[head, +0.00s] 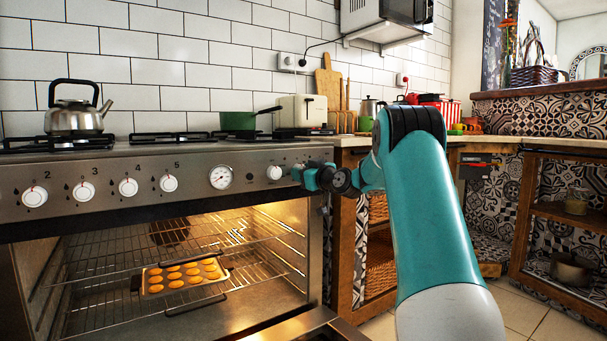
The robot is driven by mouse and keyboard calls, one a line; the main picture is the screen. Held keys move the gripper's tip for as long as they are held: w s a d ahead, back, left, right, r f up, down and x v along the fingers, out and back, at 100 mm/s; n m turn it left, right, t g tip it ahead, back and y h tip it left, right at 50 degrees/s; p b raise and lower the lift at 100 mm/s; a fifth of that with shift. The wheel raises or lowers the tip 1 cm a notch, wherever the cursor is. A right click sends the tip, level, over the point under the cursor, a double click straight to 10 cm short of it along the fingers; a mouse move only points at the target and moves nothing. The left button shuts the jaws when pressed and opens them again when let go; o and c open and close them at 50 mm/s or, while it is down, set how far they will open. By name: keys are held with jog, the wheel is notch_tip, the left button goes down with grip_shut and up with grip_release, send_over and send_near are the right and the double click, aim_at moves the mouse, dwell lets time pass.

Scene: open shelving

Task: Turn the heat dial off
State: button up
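A row of white dials runs along the steel front panel of the stove (110,168). The rightmost white dial (274,173) sits just left of my gripper (297,173), right of a round gauge (221,177). More white dials, numbered 2 (35,196), 3 (84,191), 4 (128,187) and 5 (169,183), are further left. None is labelled as heat that I can read. My gripper is at the panel's right end, pointing left. I cannot tell whether it touches the rightmost dial. Its fingers are too small to read as open or shut.
The oven below is lit and open, with a tray of round baked goods (184,275) on a rack. A kettle (76,112), green pan (240,121) and toaster (303,110) stand above. The open oven door (290,328) juts out below my arm. A wooden cabinet (343,250) stands right.

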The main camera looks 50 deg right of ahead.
jog(key=o, duration=0.9)
jog(key=s+a, duration=0.1)
jog(key=s, duration=0.4)
jog(key=s+a+p, duration=0.1)
jog(key=s, duration=1.1)
jog(key=shift+a+f, duration=0.4)
jog(key=shift+a, duration=0.1)
